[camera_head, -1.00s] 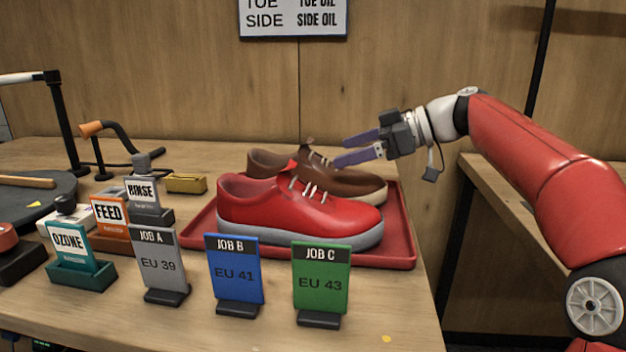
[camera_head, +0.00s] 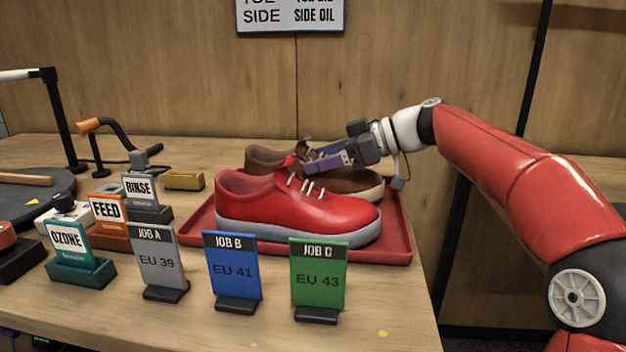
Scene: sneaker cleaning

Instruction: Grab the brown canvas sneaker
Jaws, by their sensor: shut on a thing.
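The brown canvas sneaker (camera_head: 362,182) sits on the red tray (camera_head: 398,240), behind the red sneaker (camera_head: 290,208), which hides much of its near side. Its toe points right. My gripper (camera_head: 318,161) reaches in from the right, with its purple fingers at the upper part of the brown sneaker, around the tongue and laces. It is shut on the brown sneaker there. The exact contact is partly hidden by the red sneaker and the near finger. The brown sneaker still appears to rest on the tray.
Job cards stand in front of the tray: grey (camera_head: 160,258), blue (camera_head: 232,268) and green (camera_head: 318,278). A wooden wall is close behind. Space above the tray is free.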

